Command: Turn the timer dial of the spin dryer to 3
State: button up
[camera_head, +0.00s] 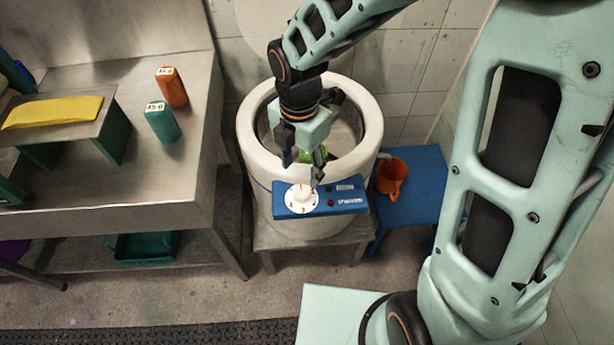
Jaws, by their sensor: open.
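The spin dryer (256,155) is a round white tub on a low grey stand, its top open. A blue control panel (345,203) is on its front. The white timer dial (301,198) sits at the panel's left part, with small dark marks around it; which mark it points to is too small to tell. My gripper (304,172) is open, pointing down just behind and above the dial. Its fingers appear on either side of the dial's far edge, and I cannot tell whether they touch it. Something green inside the tub shows between the fingers.
An orange jug (391,177) stands on a blue stool (425,184) to the right. A steel bench (150,190) at left holds orange (172,87) and green (162,122) containers and a yellow cloth (52,112). A green tray (142,247) lies on its lower shelf.

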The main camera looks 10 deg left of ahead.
aim_at(302, 191)
notch_tip(302, 191, down, 9)
jog(key=shift+f, duration=0.15)
dwell(0.4)
jog(key=c, duration=1.2)
jog(key=shift+o, duration=0.2)
jog(key=shift+b, duration=0.3)
